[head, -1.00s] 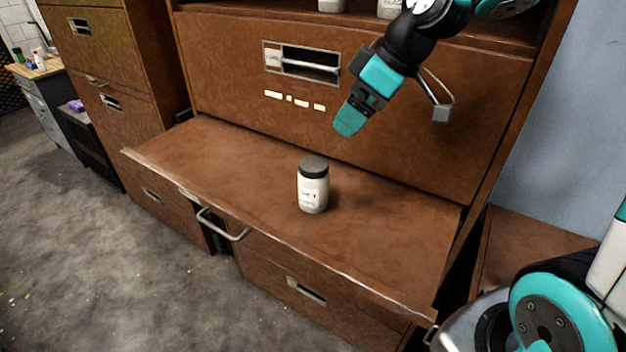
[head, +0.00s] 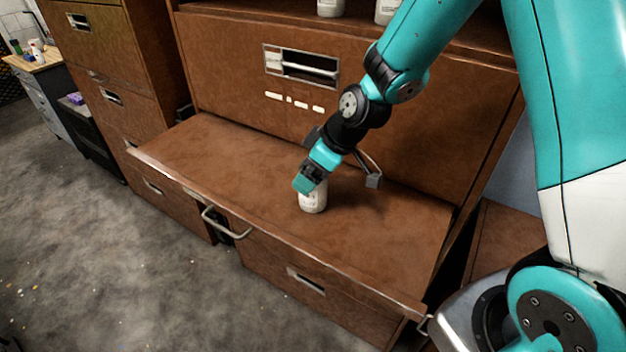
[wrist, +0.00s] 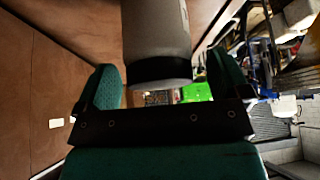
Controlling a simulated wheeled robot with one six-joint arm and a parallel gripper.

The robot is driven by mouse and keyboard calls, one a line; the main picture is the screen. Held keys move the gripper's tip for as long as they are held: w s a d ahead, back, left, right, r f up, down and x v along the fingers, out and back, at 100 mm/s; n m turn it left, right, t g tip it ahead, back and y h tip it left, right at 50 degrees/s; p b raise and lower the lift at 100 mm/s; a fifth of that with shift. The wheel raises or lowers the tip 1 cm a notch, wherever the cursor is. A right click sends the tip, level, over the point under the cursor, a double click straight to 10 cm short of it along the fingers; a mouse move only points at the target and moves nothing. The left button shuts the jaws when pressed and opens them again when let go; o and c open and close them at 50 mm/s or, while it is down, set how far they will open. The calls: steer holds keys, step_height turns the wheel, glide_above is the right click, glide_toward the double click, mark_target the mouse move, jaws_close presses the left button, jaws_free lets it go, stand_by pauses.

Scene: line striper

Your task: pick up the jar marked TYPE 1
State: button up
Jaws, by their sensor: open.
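A white jar (head: 313,201) stands upright on the brown pulled-out shelf, its top hidden behind my gripper (head: 306,181) in the head view. In the wrist view the jar (wrist: 157,40) shows upside down at the top middle, with its dark lid (wrist: 160,82) towards my gripper. My gripper (wrist: 165,88) is open, with one teal finger on each side of the jar's lid end. I cannot tell whether the fingers touch it. The label cannot be read in these frames.
The brown shelf (head: 230,160) around the jar is bare. A cabinet front (head: 235,60) with a metal handle rises behind it. More white jars (head: 330,7) stand on a shelf above. A metal pull handle (head: 225,224) juts from the shelf's front edge.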

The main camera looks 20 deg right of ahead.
steer(key=shift+x, duration=0.9)
steer(key=shift+r, duration=0.1)
steer(key=c, duration=1.3)
